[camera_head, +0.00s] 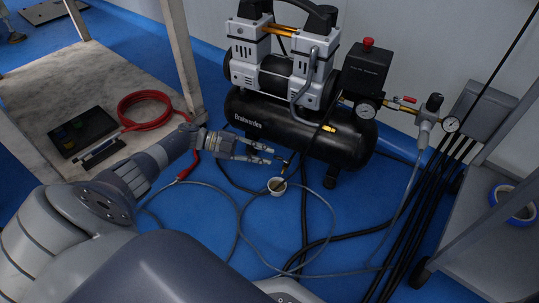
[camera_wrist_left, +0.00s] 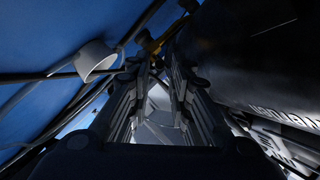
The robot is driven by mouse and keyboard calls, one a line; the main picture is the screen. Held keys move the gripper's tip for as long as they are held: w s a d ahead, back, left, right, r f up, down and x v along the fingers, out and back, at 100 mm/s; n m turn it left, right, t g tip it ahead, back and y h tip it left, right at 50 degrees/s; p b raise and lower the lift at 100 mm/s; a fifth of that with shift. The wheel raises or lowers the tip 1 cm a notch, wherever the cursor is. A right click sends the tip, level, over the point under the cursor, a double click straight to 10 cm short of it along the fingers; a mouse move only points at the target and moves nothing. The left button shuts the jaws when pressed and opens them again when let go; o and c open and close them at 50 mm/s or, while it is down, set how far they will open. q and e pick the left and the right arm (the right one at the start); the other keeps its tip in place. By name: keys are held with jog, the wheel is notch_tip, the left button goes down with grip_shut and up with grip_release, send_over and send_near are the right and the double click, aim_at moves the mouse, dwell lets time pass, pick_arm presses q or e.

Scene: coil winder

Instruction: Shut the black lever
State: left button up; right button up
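My left gripper (camera_head: 268,156) reaches in from the left, low in front of the black compressor tank (camera_head: 262,128). Its two fingers are apart, with no object clearly held between them. Just beyond the fingertips is a small dark and brass fitting (camera_head: 286,163) under the tank; it is too small to tell for certain which part is the black lever. In the left wrist view, a brass piece (camera_wrist_left: 151,45) with dark parts around it shows just past the fingertips of the left gripper (camera_wrist_left: 156,72). The right gripper is not in view.
Hoses and cables cross the floor. A red-handled valve (camera_head: 408,99) is at the right. A coiled red hose (camera_head: 146,109) lies on the left shelf.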

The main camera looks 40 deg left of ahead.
pick_arm(q)
jog(key=v, duration=0.9)
jog(key=shift+a, duration=0.25)
jog(key=shift+s+r, duration=0.1)
jog(key=shift+r, duration=0.05)
